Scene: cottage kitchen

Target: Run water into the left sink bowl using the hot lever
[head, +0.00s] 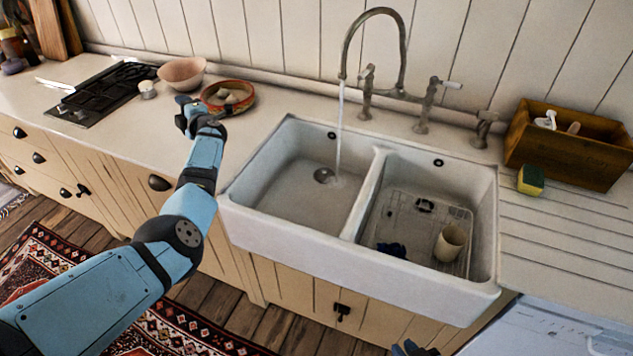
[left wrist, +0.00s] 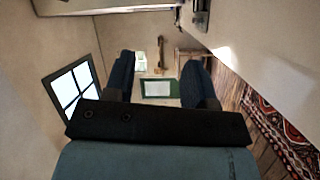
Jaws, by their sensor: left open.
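The bridge tap (head: 402,60) stands behind the double sink, its spout over the left bowl (head: 285,185). A thin stream of water (head: 339,130) falls from the spout into that bowl near the drain. The tap has a left lever (head: 367,73) and a right lever (head: 449,84); no hot or cold marking is readable. My left gripper (head: 186,108) is open and empty over the counter left of the sink, apart from the tap. Its spread fingers show in the left wrist view (left wrist: 158,78). Only a tip of my right gripper (head: 413,348) shows at the bottom edge.
The right bowl (head: 482,215) holds a rack, a beige cup (head: 450,243) and a dark cloth. A patterned dish (head: 228,97) and pink bowl (head: 182,74) stand near my left gripper. A wooden caddy (head: 570,150) and sponge (head: 530,180) are at right.

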